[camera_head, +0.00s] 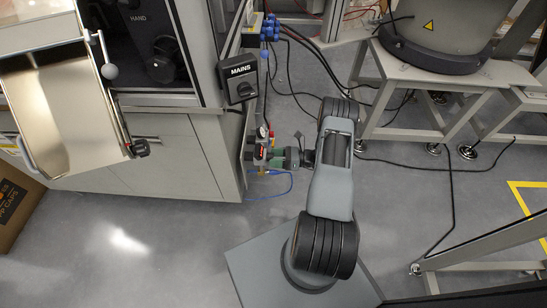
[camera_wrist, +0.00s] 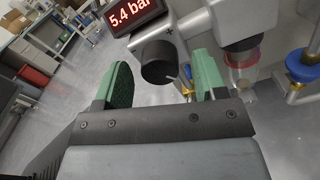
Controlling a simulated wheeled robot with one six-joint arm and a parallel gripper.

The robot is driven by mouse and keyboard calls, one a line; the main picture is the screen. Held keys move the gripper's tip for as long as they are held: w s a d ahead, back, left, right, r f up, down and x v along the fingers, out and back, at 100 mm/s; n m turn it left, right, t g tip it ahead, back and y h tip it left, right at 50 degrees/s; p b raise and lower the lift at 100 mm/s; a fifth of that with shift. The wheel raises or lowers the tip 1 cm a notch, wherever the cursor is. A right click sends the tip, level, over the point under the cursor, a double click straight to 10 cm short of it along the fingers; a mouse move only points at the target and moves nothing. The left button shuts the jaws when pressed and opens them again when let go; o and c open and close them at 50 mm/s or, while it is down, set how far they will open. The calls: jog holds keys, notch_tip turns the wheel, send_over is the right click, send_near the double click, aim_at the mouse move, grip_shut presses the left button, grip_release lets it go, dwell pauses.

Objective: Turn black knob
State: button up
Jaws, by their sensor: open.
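A black cylindrical knob (camera_wrist: 157,68) shows in the wrist view on the underside of a grey fitting with a plus mark, below a red "5.4 bar" display (camera_wrist: 137,16). My gripper (camera_wrist: 163,72) is open, with one green finger on each side of the knob in the picture. Floor shows between each finger and the knob, and I see no contact. How deep the knob sits between the fingers I cannot tell. In the head view my gripper (camera_head: 279,158) is beside the fittings on the cabinet's right side; the knob is not clear there.
A MAINS switch (camera_head: 240,82) is above the fittings. A metal chute (camera_head: 68,105) is at left. Cables (camera_head: 452,190) lie on the floor at right.

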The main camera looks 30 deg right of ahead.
jog(key=p+v, duration=0.1)
jog(key=v, duration=1.2)
